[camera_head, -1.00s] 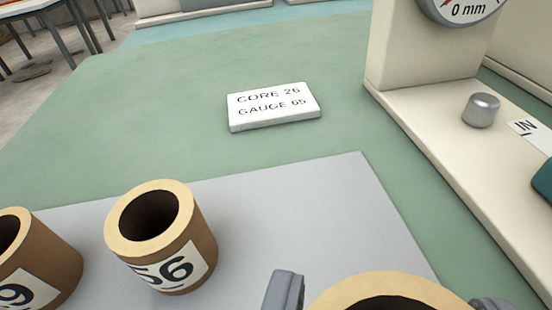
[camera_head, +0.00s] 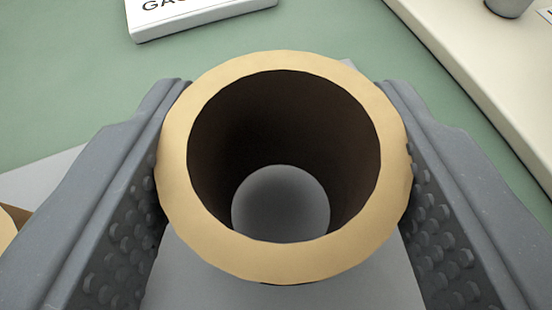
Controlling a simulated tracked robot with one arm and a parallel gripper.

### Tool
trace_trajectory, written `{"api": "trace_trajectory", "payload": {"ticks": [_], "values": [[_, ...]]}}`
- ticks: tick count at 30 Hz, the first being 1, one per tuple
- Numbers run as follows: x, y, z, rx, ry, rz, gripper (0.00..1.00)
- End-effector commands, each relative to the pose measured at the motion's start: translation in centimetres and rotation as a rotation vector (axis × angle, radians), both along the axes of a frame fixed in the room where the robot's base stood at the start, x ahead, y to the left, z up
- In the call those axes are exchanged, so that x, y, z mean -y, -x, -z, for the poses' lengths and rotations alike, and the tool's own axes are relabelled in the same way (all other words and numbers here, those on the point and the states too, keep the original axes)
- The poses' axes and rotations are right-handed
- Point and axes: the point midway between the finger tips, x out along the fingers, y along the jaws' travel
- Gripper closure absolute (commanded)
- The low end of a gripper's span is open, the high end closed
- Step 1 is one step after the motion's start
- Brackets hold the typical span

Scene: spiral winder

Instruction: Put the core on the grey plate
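The core (camera_head: 285,262) is a brown cardboard tube with a pale tan rim, seen from above in the middle of the view. It is upright, with its dark bore open towards the camera and grey showing through the bottom. My gripper (camera_head: 285,85) has one dark grey finger on each side of it. The bumpy pads meet the rim left and right with no visible gap, so it looks shut on the core. The grey plate (camera_head: 185,275) shows below and around the core. Whether the core's base touches it is hidden.
A white sign (camera_head: 205,18), cut off at the top, lies on the green table (camera_head: 60,80). A cream machine base (camera_head: 490,60) with a metal knob (camera_head: 508,5) runs along the right.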

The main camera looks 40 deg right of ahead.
Motion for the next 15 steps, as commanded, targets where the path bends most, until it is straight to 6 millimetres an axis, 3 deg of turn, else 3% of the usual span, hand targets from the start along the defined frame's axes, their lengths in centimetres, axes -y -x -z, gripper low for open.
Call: {"api": "trace_trajectory", "payload": {"ticks": [3, 13, 14, 15], "values": [[-0.02, 0.01, 1.26, 0.000, 0.000, 0.000, 0.74], [-0.04, 0.01, 1.24, 0.001, -0.001, 0.000, 0.74], [-0.04, 0.01, 1.22, 0.001, -0.001, 0.000, 0.43], [-0.05, 0.00, 1.20, 0.001, -0.001, -0.001, 0.32]]}}
